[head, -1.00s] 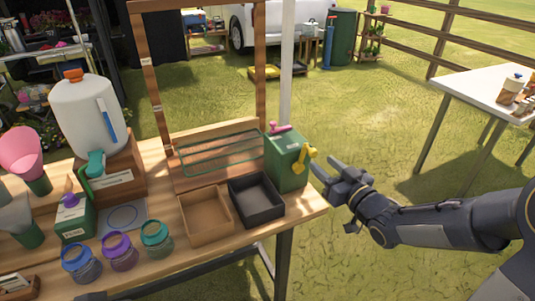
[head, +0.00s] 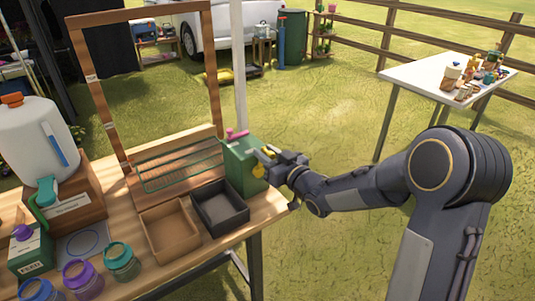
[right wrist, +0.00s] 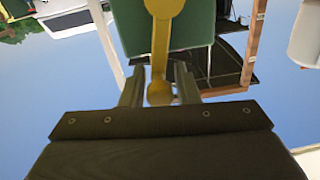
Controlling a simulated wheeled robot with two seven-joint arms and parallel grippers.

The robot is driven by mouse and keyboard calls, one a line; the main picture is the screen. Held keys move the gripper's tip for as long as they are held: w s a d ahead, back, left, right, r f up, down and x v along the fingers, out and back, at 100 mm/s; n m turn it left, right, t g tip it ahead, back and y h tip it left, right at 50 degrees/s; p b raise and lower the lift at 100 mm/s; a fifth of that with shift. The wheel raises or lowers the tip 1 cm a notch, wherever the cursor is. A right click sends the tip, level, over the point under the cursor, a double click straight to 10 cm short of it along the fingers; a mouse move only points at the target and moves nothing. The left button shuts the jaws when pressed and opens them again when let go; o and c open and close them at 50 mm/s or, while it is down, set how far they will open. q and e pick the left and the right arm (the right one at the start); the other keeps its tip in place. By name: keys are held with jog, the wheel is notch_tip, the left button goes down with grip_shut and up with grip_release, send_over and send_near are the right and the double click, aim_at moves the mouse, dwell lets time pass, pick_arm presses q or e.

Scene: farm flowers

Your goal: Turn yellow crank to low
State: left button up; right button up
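The yellow crank (head: 259,170) is on the side of a green box (head: 238,164) at the right end of the wooden table. In the right wrist view, the crank's arm (right wrist: 161,45) runs from a round hub at the top edge down to a rounded knob (right wrist: 159,94). My right gripper (right wrist: 159,88) is at the crank, with one finger on each side of the knob. Gaps show between the fingers and the knob, so it looks open around it. In the head view my right gripper (head: 268,160) partly covers the crank. My left gripper is not in view.
A pink handle (head: 237,134) is on top of the green box. A black tray (head: 219,207) and a brown tray (head: 170,229) sit beside it. A wire rack (head: 181,168) and wooden frame stand behind. Grass right of the table is free up to a white table (head: 437,82).

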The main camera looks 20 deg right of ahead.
grip_shut()
jog(key=n+b, duration=0.1)
jog(key=b, duration=0.1)
jog(key=a+n+b, duration=0.1)
jog(key=b, duration=0.1)
jog(key=shift+s+a+f, duration=0.15)
jog(key=shift+s+a, duration=0.1)
jog(key=shift+s, duration=0.05)
jog(key=shift+a+r+n+b, duration=0.1)
jog(key=shift+r+n+b, duration=0.1)
jog(key=shift+n+b, duration=0.2)
jog(key=shift+o, duration=1.8)
grip_release()
